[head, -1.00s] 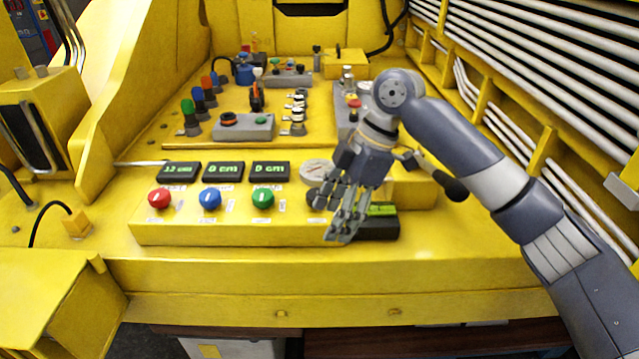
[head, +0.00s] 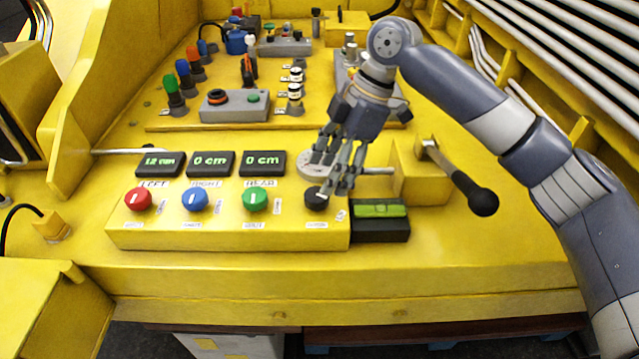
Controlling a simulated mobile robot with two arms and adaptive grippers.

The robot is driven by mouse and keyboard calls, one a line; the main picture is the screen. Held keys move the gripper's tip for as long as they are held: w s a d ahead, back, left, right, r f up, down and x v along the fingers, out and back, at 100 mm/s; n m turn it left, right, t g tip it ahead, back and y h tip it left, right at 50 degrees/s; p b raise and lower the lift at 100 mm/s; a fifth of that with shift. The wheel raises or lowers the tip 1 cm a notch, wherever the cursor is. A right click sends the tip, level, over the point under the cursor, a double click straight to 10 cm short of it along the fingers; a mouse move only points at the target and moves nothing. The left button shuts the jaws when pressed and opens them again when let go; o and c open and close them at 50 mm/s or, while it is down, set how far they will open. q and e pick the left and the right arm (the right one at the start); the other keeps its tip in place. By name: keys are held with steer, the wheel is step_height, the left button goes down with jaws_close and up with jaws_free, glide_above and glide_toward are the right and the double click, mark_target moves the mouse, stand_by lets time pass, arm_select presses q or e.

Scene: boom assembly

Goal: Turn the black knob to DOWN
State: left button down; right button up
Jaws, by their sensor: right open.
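The black knob (head: 315,200) is at the right end of the knob row on the yellow control box (head: 230,238). My right gripper (head: 333,186) hangs over it from above with its fingers apart. Its fingertips are at or just above the knob and cover part of it. I cannot tell whether they touch it. The knob's pointer and the DOWN mark are not readable. My left gripper is not in view.
Red (head: 138,199), blue (head: 194,200) and green (head: 254,199) knobs sit left of the black one, below displays reading about 12, 0 and 0 cm. A black box with a green screen (head: 380,211) and a black-tipped lever (head: 470,192) are to the right.

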mark_target(316, 194)
steer(key=x, duration=0.4)
steer(key=shift+w+a+f, duration=0.1)
steer(key=shift+w+f, duration=0.1)
steer(key=shift+f, duration=0.05)
steer(key=shift+s+a+f+p, duration=0.1)
steer(key=shift+a+f+p, duration=0.15)
steer(key=shift+f, duration=0.25)
steer(key=c, duration=1.1)
steer(key=shift+o, duration=0.2)
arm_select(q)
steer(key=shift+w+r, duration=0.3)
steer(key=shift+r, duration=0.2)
